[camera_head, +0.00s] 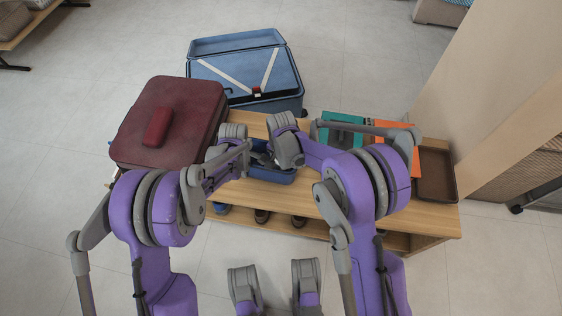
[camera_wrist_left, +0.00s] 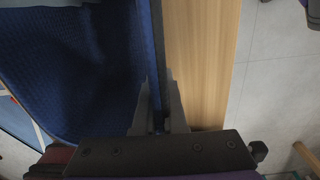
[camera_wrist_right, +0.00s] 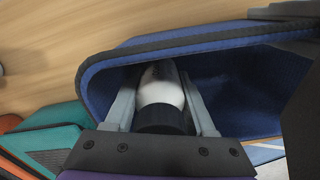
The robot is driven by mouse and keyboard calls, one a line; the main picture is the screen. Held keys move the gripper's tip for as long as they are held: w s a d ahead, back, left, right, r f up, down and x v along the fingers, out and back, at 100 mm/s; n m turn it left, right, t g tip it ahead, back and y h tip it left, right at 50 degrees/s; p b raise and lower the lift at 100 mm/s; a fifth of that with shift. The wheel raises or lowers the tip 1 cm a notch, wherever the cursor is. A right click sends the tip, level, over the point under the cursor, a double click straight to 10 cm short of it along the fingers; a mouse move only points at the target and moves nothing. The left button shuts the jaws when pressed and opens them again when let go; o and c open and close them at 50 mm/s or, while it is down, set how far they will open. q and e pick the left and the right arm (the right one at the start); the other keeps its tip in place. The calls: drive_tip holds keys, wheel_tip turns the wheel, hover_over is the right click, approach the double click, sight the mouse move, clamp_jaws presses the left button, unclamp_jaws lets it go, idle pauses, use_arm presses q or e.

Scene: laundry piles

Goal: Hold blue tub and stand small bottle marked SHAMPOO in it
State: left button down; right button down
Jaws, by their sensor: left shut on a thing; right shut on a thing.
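The blue tub (camera_head: 273,176) sits on the wooden bench, mostly hidden by my arms in the head view. In the left wrist view my left gripper (camera_wrist_left: 158,98) is shut on the wall of the blue tub (camera_wrist_left: 75,65), one finger on each side. In the right wrist view my right gripper (camera_wrist_right: 160,88) is shut on a small white bottle (camera_wrist_right: 160,92) with a dark cap, cap end toward the gripper. The bottle is at the mouth of the tub (camera_wrist_right: 245,85), its far end inside the rim. Its marking is not readable, and whether it touches the floor is hidden.
On the wooden bench (camera_head: 330,228) are a maroon case (camera_head: 190,105) at left, a teal item (camera_head: 342,128), an orange item (camera_head: 398,135) and a brown tray (camera_head: 437,175) at right. An open blue suitcase (camera_head: 245,75) stands behind. Shoes (camera_head: 262,215) sit on the shelf below.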

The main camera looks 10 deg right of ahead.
drive_tip(key=shift+f, duration=0.15)
drive_tip(key=shift+c, duration=0.8)
unclamp_jaws()
drive_tip(key=shift+r, duration=4.5)
use_arm(q)
drive_tip(key=c, duration=0.9)
unclamp_jaws()
